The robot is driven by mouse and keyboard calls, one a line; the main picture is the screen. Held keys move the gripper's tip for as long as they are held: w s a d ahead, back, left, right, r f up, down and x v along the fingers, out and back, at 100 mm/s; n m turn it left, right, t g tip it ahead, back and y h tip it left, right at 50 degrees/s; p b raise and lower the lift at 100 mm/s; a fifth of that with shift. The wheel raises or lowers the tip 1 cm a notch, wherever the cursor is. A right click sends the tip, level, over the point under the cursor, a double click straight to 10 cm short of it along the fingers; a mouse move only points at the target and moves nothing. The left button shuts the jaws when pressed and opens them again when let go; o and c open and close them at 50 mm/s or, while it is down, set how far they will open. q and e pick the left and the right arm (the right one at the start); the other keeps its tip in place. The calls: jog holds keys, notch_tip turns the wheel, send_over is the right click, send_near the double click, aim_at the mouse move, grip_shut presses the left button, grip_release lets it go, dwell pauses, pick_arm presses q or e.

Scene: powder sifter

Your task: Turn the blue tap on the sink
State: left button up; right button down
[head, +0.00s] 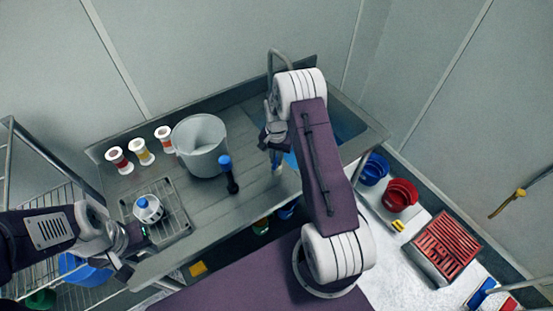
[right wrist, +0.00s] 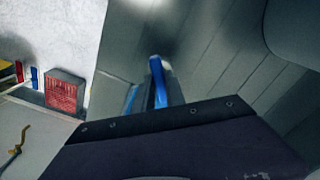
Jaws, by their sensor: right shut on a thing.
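The sink's grey faucet (head: 273,62) rises at the back of the steel counter, partly behind my right arm. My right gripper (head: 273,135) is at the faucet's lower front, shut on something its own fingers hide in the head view. The right wrist view shows a bright blue upright handle (right wrist: 158,82), which looks like the blue tap; its contact with the fingers is hidden. My left gripper (head: 138,252) is empty at the counter's front left, with its fingers apart. The blue sink basin (head: 346,124) shows partly behind my right arm.
A white bucket (head: 200,145), several spools (head: 142,151), a blue-topped black tool (head: 228,174) and a blue-white item (head: 148,208) on a wire rack stand on the counter. Red basins (head: 400,194) and a red crate (head: 445,246) are on the floor at right.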

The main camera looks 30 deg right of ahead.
aim_at(276, 160)
jog(key=shift+w+r+m, duration=0.1)
jog(key=shift+m, duration=0.3)
jog(key=c, duration=1.4)
grip_release()
jog(key=shift+r, duration=0.4)
notch_tip(276, 160, up, 8)
jog(key=shift+f+b, duration=0.1)
jog(key=shift+b, duration=1.05)
jog(key=shift+r, duration=0.2)
